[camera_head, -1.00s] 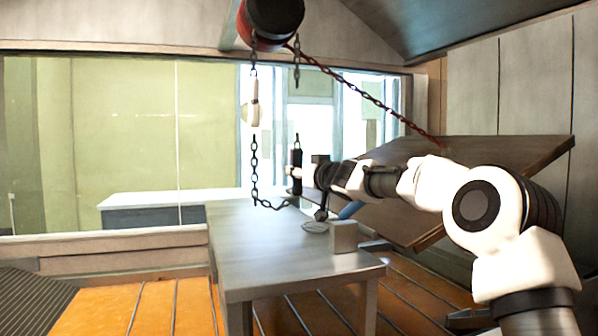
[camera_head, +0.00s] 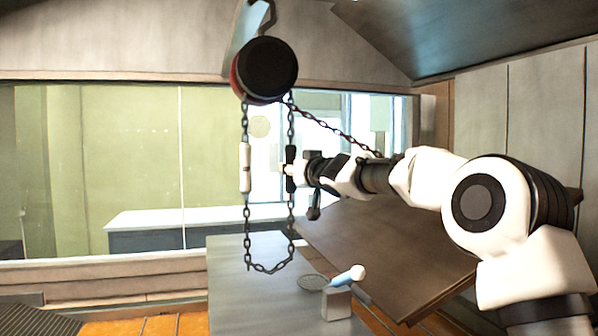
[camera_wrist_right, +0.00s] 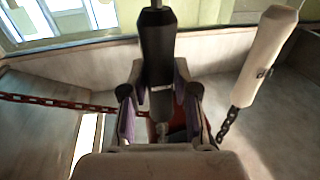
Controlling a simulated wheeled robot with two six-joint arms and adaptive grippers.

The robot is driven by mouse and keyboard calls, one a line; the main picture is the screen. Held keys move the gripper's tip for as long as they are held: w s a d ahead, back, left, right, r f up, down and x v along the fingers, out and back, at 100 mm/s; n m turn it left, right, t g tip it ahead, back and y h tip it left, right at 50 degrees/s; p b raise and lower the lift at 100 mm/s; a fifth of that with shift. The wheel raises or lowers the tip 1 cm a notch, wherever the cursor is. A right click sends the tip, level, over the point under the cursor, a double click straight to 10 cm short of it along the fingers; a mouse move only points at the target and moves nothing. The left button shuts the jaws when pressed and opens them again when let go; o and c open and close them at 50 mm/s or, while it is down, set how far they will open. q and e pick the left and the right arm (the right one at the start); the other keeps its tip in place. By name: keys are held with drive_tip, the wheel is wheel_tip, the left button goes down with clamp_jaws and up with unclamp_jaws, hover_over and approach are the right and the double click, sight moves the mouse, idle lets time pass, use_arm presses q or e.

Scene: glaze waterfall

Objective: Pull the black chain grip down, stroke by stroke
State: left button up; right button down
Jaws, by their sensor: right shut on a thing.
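The black chain grip (camera_head: 290,168) hangs on the right strand of the chain loop. My right gripper (camera_head: 289,170) is shut on it, with the arm reaching in from the right. In the right wrist view the black grip (camera_wrist_right: 157,45) stands up between the two fingers of my right gripper (camera_wrist_right: 160,112). A white grip (camera_head: 245,167) hangs on the left strand at about the same height; it also shows in the wrist view (camera_wrist_right: 263,60). Both strands run up to the dark round hoist (camera_head: 266,70). My left gripper is not in view.
The loop's slack chain (camera_head: 268,268) hangs in front of the metal table (camera_head: 235,285). A grey block (camera_head: 337,303), a blue-and-white object (camera_head: 348,276) and a flat round piece (camera_head: 312,282) are by its right side. A tilted brown board (camera_head: 390,250) lies below my arm.

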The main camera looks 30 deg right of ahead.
drive_tip(key=shift+r, duration=0.3)
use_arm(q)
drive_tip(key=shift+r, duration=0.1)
use_arm(e)
drive_tip(key=shift+f, duration=0.1)
drive_tip(key=shift+f+b, duration=0.1)
drive_tip(key=shift+b, duration=0.2)
use_arm(q)
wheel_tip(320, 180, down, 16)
drive_tip(key=b, duration=1.5)
drive_tip(key=shift+b, duration=0.35)
use_arm(e)
wheel_tip(320, 180, down, 17)
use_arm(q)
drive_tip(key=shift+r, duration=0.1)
use_arm(e)
wheel_tip(320, 180, up, 17)
drive_tip(key=p, duration=1.6)
drive_tip(key=shift+f, duration=0.1)
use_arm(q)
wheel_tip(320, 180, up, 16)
use_arm(e)
drive_tip(key=shift+r, duration=0.2)
